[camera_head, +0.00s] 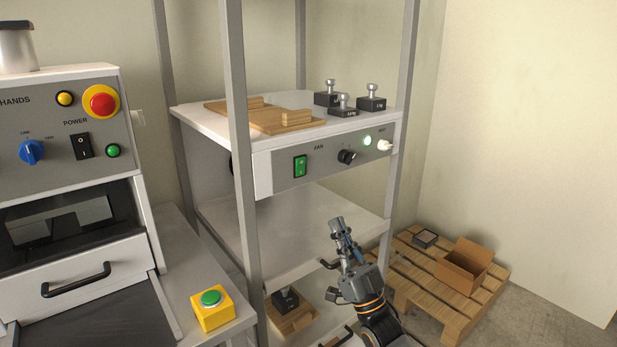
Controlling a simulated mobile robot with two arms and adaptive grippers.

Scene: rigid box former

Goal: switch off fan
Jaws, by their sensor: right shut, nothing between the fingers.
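The fan's control panel (330,161) is a grey front on a white box in the metal rack. Its green rocker switch (300,166) sits beside the "FAN" label. To the right of it are a black knob (347,157), a lit green lamp (367,140) and a white plug or knob (384,146). My right gripper (336,222) is shut and empty, pointing up, below the panel and to the right of the switch. It is apart from the panel. My left gripper is not in view.
A rack post (240,150) stands just left of the switch. A machine (60,180) with a red button is at the left, near a yellow box with a green button (211,307). A pallet (450,315) with an open carton (464,266) is at the right.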

